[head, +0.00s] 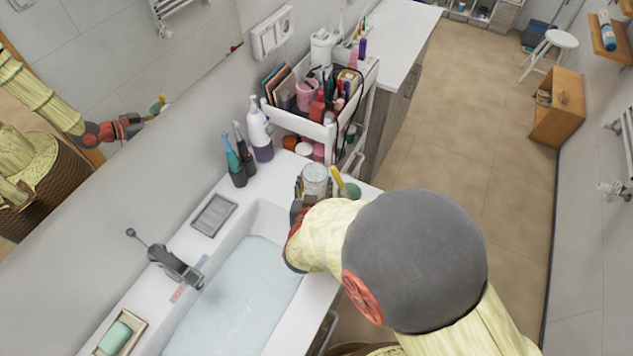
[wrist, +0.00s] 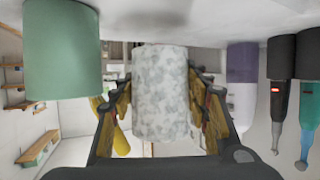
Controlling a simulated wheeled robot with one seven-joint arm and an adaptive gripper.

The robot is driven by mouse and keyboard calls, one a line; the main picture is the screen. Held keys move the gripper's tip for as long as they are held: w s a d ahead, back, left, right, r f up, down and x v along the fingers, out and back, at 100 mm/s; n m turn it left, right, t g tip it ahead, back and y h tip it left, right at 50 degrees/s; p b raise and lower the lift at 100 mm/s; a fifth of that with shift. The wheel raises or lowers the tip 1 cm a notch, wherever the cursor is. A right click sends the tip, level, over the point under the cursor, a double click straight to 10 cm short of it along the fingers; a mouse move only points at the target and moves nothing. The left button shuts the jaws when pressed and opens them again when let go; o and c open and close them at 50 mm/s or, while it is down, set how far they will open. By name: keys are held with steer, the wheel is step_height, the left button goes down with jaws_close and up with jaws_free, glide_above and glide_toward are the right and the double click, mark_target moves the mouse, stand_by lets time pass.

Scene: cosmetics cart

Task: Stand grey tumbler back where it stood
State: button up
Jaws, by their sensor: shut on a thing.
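The grey tumbler (head: 316,178) is mottled grey and white, at the right end of the sink counter (head: 272,188). My gripper (head: 302,202) is shut around its sides. In the wrist view, which is upside down, the tumbler (wrist: 160,95) sits between the two fingers of my gripper (wrist: 160,85) and looks upright. Its base is close to the counter (wrist: 200,20); I cannot tell whether it touches. My arm hides part of the counter edge in the head view.
A green cup (head: 350,190) with a yellow stick stands close beside the tumbler. Two electric toothbrushes (head: 240,160) and a white-and-purple pump bottle (head: 259,132) stand toward the wall. A loaded cart (head: 292,120) is behind. The filled basin (head: 235,295) lies in front.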

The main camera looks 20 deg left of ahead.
mark_target(316, 181)
steer(key=w, duration=0.1)
steer(key=w+a, duration=0.1)
steer(key=w, duration=0.1)
steer(key=shift+f+b, duration=0.65)
steer(key=shift+f, duration=1.05)
steer(key=shift+f, duration=0.15)
steer(key=o, duration=1.1)
steer(key=shift+r, duration=0.25)
steer(key=p+v, duration=0.2)
steer(key=v, duration=1)
steer(key=shift+f, duration=0.1)
